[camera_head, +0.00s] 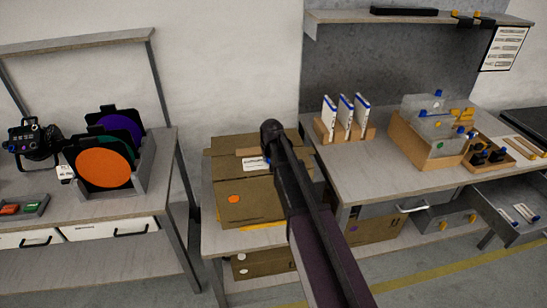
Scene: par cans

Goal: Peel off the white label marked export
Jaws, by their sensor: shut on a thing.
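The white label (254,164) with dark print lies at the upper part of a brown cardboard box (262,206). Its print is too small to read, and its right end is hidden at my arm. My gripper (268,161) is at this right end, shut on the label. Its fingertips are mostly covered by my dark arm, which reaches in from the lower right. I cannot tell how much of the label is off the box. An orange round sticker (234,198) is on the box, left of my arm.
The box stands on a low bench (212,243) between two worktables. The left table holds a rack of coloured discs (104,168) and a dark lamp (33,139). The right table holds upright white cards (345,116) and a parts bin (403,138). More boxes (262,262) are below.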

